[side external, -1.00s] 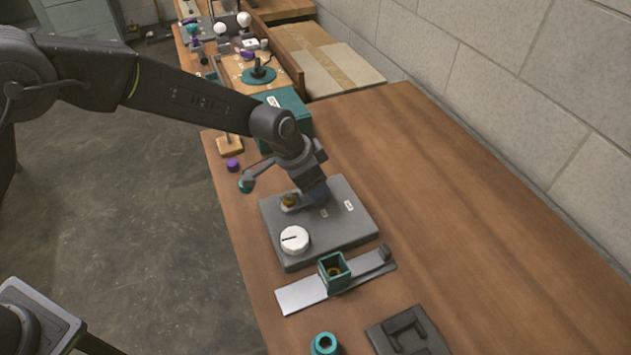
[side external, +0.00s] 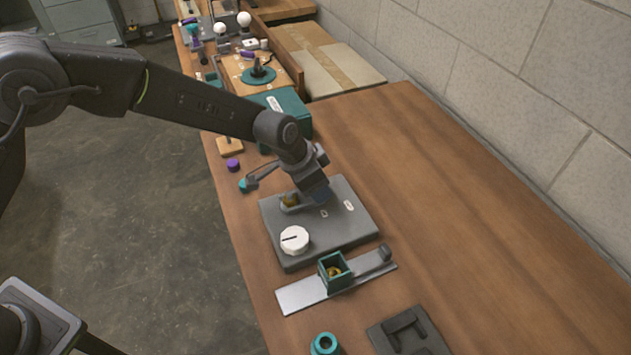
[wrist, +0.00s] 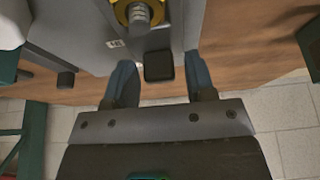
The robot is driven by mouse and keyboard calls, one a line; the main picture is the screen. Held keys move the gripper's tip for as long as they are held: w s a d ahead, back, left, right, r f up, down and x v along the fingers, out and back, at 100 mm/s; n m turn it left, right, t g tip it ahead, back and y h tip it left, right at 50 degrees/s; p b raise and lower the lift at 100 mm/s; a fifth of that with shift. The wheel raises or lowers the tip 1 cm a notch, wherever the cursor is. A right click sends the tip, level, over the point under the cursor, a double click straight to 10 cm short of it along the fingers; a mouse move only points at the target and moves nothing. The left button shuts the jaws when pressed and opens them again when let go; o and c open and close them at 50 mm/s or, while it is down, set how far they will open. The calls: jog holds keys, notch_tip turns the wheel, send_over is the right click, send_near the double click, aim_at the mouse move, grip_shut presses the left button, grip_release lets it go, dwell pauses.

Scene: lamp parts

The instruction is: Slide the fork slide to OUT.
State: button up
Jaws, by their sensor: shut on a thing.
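The grey board (side external: 345,232) lies on the bench in the side view, with a white dial (side external: 294,240) at its near left corner. I am shut on the fork slide. A brass-coloured ring with a metal cylinder (wrist: 138,13) sits at the slide's far end. A white label (wrist: 115,43) is beside it; its text is unreadable.
A metal strip (side external: 300,296) carrying a green square holder (side external: 334,271) lies just in front of the board. A teal ring (side external: 324,344) and a dark fixture (side external: 408,332) are nearer. A green box (side external: 285,105) stands behind. The bench to the right is clear.

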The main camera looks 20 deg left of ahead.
jog(key=shift+w+d, duration=2.1)
jog(key=shift+r, duration=0.1)
jog(key=o, duration=0.9)
jog(key=v, duration=1.3)
jog(key=shift+s+a+r, duration=0.15)
jog(key=shift+r, duration=0.15)
jog(key=shift+r, duration=0.1)
